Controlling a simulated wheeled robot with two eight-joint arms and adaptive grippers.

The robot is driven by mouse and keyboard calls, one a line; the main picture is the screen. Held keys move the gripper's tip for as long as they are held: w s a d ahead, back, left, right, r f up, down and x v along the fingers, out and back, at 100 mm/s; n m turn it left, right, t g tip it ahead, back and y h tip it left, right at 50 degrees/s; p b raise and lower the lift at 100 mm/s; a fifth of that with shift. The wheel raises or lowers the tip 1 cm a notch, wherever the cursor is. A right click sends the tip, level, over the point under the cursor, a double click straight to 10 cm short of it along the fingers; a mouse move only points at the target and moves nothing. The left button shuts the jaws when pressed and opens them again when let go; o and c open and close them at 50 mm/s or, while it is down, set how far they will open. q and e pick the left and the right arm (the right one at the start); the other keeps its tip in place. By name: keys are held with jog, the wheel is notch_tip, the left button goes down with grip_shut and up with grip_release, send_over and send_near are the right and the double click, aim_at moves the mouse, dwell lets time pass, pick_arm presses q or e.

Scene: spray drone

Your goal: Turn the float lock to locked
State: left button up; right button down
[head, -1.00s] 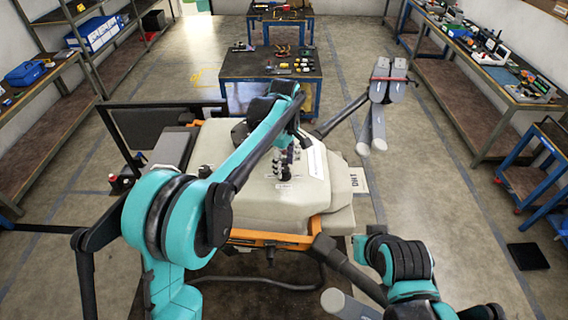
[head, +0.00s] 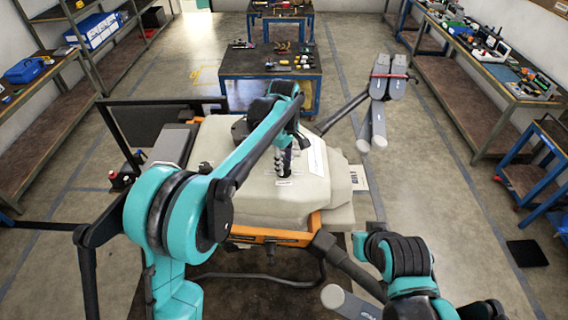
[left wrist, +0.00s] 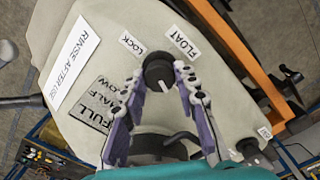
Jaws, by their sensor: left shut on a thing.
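The float lock is a black round knob (left wrist: 158,70) on the drone's pale top cover (head: 235,190). A LOCK label (left wrist: 133,45) lies to its upper left and a FLOAT label (left wrist: 184,42) to its upper right in the left wrist view. A short white mark shows on the knob's lower part; which label it matches I cannot tell. My left gripper (left wrist: 161,77) has its purple fingers on both sides of the knob and is shut on it. In the head view, the left gripper (head: 284,162) reaches down onto the cover. My right gripper is out of view.
A RINSE AFTER USE label (left wrist: 73,62) lies further left. Folded grey rotor arms (head: 385,95) stick out at the right. A tool table (head: 270,75) stands behind the drone.

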pick_arm(q)
jog(key=m+b, duration=0.2)
jog(key=shift+f+m, duration=0.1)
jog(key=shift+m, duration=0.2)
jog(key=m+b, duration=0.1)
jog(key=m, duration=0.2)
jog(key=shift+m+b, duration=0.35)
jog(key=shift+m, duration=0.05)
jog(key=m+b, duration=0.1)
jog(key=m, duration=0.2)
jog(key=shift+m, duration=0.3)
jog(key=m+b, duration=0.1)
jog(key=m, duration=0.3)
jog(key=shift+b, duration=0.3)
jog(key=m, duration=0.4)
jog(key=shift+b, duration=0.35)
jog(key=m, duration=0.4)
jog(key=shift+m+b, duration=0.3)
jog(key=shift+b, duration=0.05)
jog(key=m, duration=0.4)
jog(key=shift+m+b, duration=0.35)
jog(key=shift+m, duration=1.65)
